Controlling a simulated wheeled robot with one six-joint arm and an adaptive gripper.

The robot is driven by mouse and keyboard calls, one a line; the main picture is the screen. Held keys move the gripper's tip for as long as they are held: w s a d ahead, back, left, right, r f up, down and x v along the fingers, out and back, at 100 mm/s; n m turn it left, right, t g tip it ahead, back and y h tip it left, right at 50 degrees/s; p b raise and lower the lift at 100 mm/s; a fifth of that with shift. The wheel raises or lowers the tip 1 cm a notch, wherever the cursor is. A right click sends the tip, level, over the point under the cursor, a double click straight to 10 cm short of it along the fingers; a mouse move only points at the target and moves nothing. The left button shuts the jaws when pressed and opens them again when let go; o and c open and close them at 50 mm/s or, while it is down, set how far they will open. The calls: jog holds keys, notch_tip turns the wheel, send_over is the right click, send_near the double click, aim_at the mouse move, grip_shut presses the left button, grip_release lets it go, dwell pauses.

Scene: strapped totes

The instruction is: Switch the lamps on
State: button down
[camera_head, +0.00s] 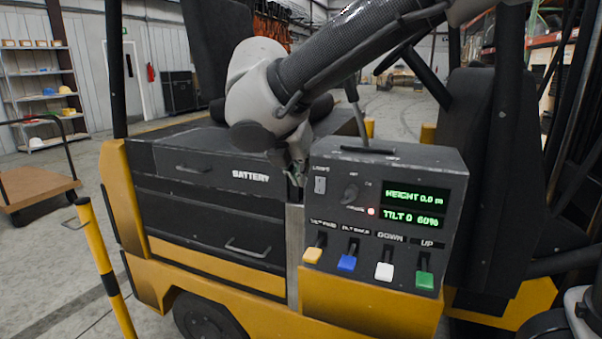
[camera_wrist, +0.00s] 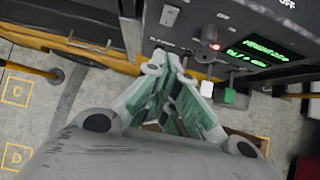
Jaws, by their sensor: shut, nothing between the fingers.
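The control box (camera_head: 388,165) on the forklift carries a small pale rocker switch (camera_head: 320,185) at its upper left, under a label that seems to read "LAMPS". The switch also shows in the wrist view (camera_wrist: 169,15), near the top. Whether it is on or off I cannot tell. My gripper (camera_head: 298,180) is just left of the box, with its fingertips beside the box's left edge. In the wrist view my gripper (camera_wrist: 168,62) is shut and empty, its tips below the switch and apart from it.
Right of the switch are a dark knob (camera_head: 350,193), a red light (camera_head: 371,211) and a green display reading height and tilt (camera_head: 411,207). Yellow, blue, white and green levers (camera_head: 347,262) line the lower panel. The battery cover (camera_head: 205,190) is left. A yellow post (camera_head: 100,260) stands at front left.

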aim_at(320, 185)
jog(key=shift+w+d+r+x, duration=0.1)
jog(key=shift+w+r+x, duration=0.1)
jog(key=shift+x, duration=2.05)
jog(key=shift+w+d+r+x, duration=0.1)
jog(key=shift+w+x, duration=0.05)
jog(key=shift+x, duration=2.1)
jog(key=shift+w+r+x, duration=0.15)
jog(key=shift+w+x, duration=0.05)
jog(key=shift+x, duration=2.1)
